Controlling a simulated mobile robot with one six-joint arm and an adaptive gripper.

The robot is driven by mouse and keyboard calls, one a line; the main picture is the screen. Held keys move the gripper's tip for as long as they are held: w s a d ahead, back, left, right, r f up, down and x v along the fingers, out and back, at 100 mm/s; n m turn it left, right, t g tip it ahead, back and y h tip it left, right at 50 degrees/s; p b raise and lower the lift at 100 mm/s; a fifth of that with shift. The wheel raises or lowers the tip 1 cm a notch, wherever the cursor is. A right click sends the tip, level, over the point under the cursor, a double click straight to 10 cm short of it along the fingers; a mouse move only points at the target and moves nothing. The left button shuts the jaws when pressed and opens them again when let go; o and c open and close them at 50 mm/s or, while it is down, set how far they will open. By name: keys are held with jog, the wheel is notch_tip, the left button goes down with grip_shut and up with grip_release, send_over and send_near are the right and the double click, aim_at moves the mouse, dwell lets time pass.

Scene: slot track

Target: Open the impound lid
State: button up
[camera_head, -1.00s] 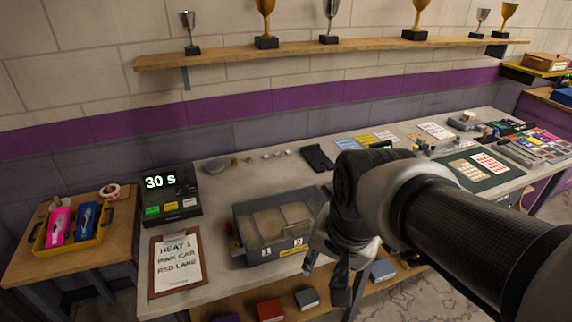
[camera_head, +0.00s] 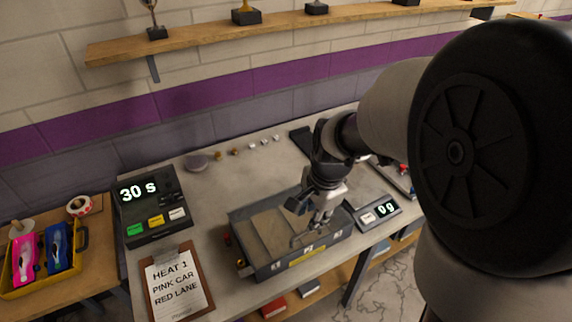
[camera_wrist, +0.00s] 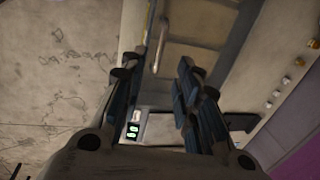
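The impound box (camera_head: 262,272) is a grey case on the bench with numbered compartments and a yellow label on its front. Its lid (camera_head: 268,232) has tan panels and lies flat, shut. A slim pale handle bar (camera_wrist: 160,46) runs along the lid and shows between my fingers in the wrist view. My gripper (camera_head: 318,222) is over the right part of the lid, pointing down. In the wrist view my gripper (camera_wrist: 158,72) has its fingers apart with nothing held. I cannot tell whether a finger touches the handle.
A scale display (camera_head: 379,212) reading 0 g stands right of the box. A timer (camera_head: 150,205) showing 30 s and a clipboard (camera_head: 177,285) are on the left. A yellow tray (camera_head: 45,270) holds pink and blue cars. Small parts lie along the back of the bench.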

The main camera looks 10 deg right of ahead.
aim_at(305, 233)
jog(key=f, duration=0.3)
jog(key=w+f+b, duration=0.1)
jog(key=f, duration=0.1)
jog(key=f+b, duration=0.1)
jog(key=f, duration=0.2)
jog(key=shift+w+a+f, duration=0.3)
jog(key=shift+w, duration=0.05)
jog(key=shift+c, duration=0.5)
grip_shut()
